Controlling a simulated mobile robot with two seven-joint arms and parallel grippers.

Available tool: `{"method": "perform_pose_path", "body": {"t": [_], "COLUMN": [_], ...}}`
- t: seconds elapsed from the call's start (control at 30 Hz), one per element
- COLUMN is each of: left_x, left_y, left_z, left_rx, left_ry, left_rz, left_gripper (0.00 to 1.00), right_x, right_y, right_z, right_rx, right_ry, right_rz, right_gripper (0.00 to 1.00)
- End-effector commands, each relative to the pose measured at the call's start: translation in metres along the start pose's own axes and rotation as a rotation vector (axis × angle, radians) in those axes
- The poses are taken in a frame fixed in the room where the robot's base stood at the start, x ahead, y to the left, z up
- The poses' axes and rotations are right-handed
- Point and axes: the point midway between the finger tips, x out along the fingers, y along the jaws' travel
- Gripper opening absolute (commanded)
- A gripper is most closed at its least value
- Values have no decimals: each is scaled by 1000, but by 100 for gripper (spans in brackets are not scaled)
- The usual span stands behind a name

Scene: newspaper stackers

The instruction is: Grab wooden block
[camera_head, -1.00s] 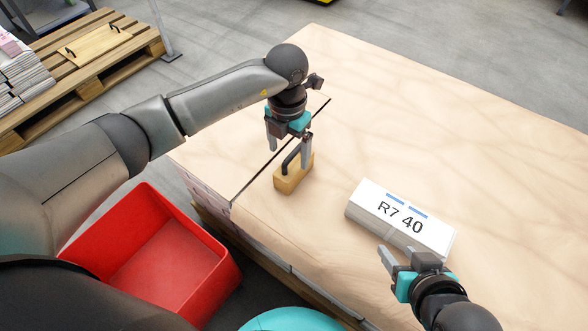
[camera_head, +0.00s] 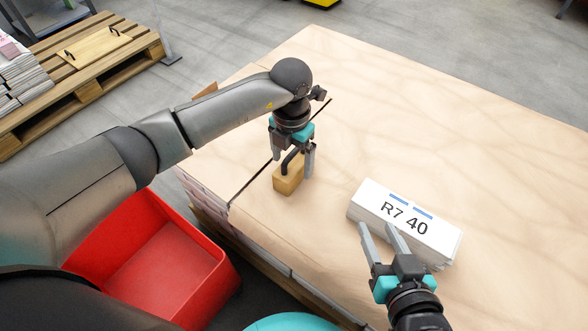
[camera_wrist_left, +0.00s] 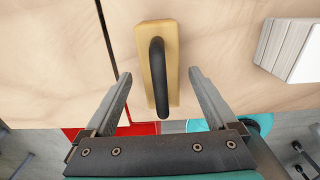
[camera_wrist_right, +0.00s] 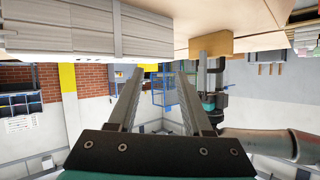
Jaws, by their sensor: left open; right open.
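The wooden block (camera_head: 288,182) is a small tan block with a black handle on top, standing on the pale sheet-covered stack. My left gripper (camera_head: 294,165) is open above it, with its fingers on either side of the handle. In the left wrist view the block (camera_wrist_left: 171,50) and its dark handle lie ahead, between the open fingers (camera_wrist_left: 160,95). The block also shows in the right wrist view (camera_wrist_right: 211,43). My right gripper (camera_head: 378,228) is open and empty, beside the near side of the white bundle marked R7 40 (camera_head: 405,222).
A red bin (camera_head: 165,270) stands on the floor beside the stack (camera_head: 450,130). A dark slit runs across the sheet by the block. A pallet (camera_head: 75,85) with paper stacks is at the back left. The far part of the sheet is clear.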

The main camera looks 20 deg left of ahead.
Motion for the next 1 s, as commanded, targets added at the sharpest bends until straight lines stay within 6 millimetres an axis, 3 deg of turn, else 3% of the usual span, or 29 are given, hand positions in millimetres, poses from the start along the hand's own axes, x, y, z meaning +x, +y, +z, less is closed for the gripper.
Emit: {"method": "perform_pose_path", "body": {"t": [0.5, 0.87, 1.0], "left_x": [25, 27, 27], "left_y": [-1, -1, -1], "left_z": [1, 1, 1], "left_rx": [-1, 0, 0], "left_ry": [0, 0, 0], "left_rz": [0, 0, 0], "left_gripper": [91, 91, 79], "right_x": [-3, -6, -6], "right_y": [-22, -24, -24], "right_z": [-11, -14, -14], "right_rx": [50, 57, 56], "right_ry": [254, 286, 285], "right_rz": [-57, -63, -62], "right_gripper": [50, 50, 50]}}
